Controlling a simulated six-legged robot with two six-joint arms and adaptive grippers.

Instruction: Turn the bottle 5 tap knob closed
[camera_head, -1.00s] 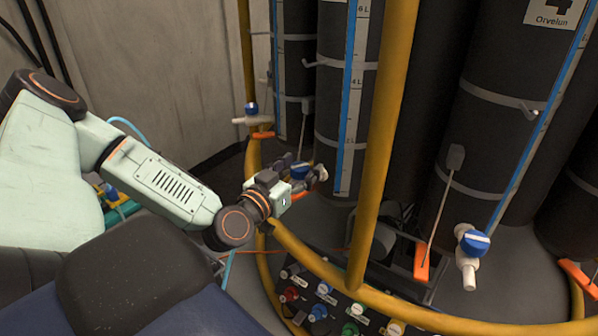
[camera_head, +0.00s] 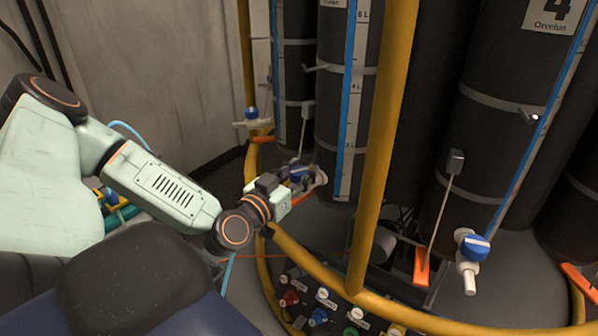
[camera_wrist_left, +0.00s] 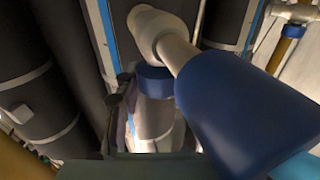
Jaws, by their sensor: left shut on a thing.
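My left gripper (camera_head: 306,179) is at a tap low on the dark bottle (camera_head: 333,110) in the middle, inside the yellow rail. It is shut on the tap's blue knob (camera_head: 298,173), which the fingers partly cover. In the left wrist view a blue knob (camera_wrist_left: 240,115) fills the right side, very close. The white tap body (camera_wrist_left: 158,30) lies beyond it, with a blue collar (camera_wrist_left: 155,82) below. The bottle's label is cut off at the top, so its number is not readable. My right gripper is out of view.
A yellow upright post (camera_head: 385,140) stands just right of my left gripper, and a curved yellow rail (camera_head: 315,262) runs below. Bottle 4 (camera_head: 500,100), with its own blue-knobbed tap (camera_head: 473,247), stands to the right. A panel of coloured knobs (camera_head: 322,308) is low in front.

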